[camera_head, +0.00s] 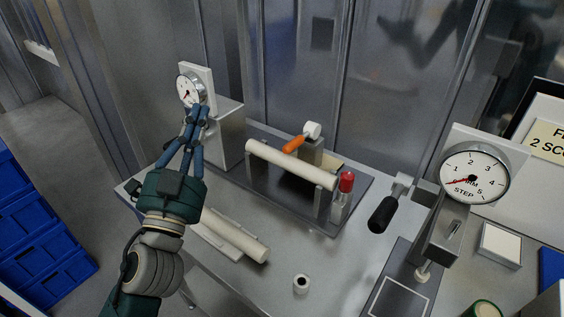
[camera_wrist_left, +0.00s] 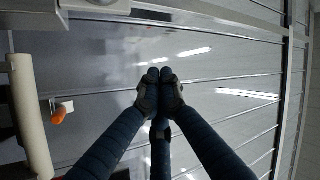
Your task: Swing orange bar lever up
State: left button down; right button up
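The orange bar lever (camera_head: 293,145) sticks out to the lower left from a round white hub (camera_head: 312,130) on a grey block behind the cream roller. Its orange end also shows at the left of the left wrist view (camera_wrist_left: 58,117). My left gripper (camera_head: 197,108) is raised at the left, in front of the small dial gauge in the head view, clear of the lever. In the left wrist view its fingertips (camera_wrist_left: 160,78) come together with nothing seen between them. My right gripper is in neither view.
The cream roller (camera_head: 290,165) lies in front of the lever, with a red-capped post (camera_head: 346,183) at its right end. A small gauge (camera_head: 188,90) stands on a box at left. A black handle (camera_head: 382,214) and a large dial (camera_head: 474,174) are at right. A metal wall is behind.

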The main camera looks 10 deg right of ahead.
pick_arm(q)
jog(key=s+d+r+m+g+h, duration=0.5)
jog(key=d+r+m+g+h, duration=0.15)
jog(key=d+m+h, duration=0.5)
jog(key=s+d+f+m+g+h, duration=0.1)
jog(key=s+d+f+m+g, duration=0.3)
jog(key=d+m+g, duration=0.75)
jog(key=w+a+f+m+t+y, duration=0.1)
jog(key=w+a+f+m+y, duration=0.6)
jog(key=w+a+f+y, duration=0.3)
jog(key=a+f+y, duration=0.2)
jog(key=a, duration=0.1)
jog(key=shift+f+t, duration=0.3)
jog(key=shift+t, duration=0.1)
jog(key=shift+d, duration=0.1)
